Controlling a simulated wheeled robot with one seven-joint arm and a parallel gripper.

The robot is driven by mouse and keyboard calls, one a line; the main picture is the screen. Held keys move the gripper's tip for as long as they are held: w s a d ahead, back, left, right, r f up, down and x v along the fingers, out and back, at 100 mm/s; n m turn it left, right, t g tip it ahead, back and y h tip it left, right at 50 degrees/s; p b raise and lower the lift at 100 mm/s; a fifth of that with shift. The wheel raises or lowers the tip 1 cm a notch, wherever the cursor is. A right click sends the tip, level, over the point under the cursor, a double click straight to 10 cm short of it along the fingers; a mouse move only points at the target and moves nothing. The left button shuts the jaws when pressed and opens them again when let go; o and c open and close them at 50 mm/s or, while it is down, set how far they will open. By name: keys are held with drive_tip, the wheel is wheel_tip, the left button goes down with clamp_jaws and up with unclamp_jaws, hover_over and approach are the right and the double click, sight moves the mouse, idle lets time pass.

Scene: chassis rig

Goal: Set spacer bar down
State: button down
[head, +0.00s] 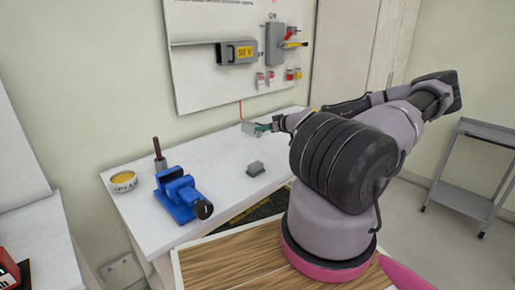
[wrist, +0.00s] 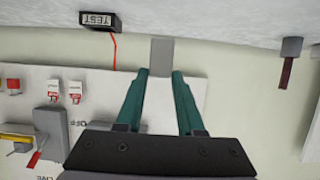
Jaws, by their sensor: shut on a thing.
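The spacer bar is a plain grey block (wrist: 162,55) between the tips of my green fingers in the wrist view. My gripper (wrist: 161,73) is shut on it; the gripper also shows in the head view (head: 265,127), low over the back of the white workbench (head: 222,190). In the head view the bar is hard to make out against the grey box behind it. I cannot tell whether the bar touches the bench top.
A grey TEST box (wrist: 100,20) with a red wire is close by at the bench's back. A grey block (head: 256,169) sits nearer the front. A blue vise (head: 180,195), a tin (head: 123,182) and a handled tool (head: 159,155) stand left. A panel (head: 205,75) hangs behind.

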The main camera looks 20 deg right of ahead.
wheel_tip(320, 180, down, 8)
drive_tip(key=shift+f, duration=0.1)
idle(0.4)
drive_tip(key=shift+f, duration=0.1)
drive_tip(key=c, duration=0.5)
unclamp_jaws()
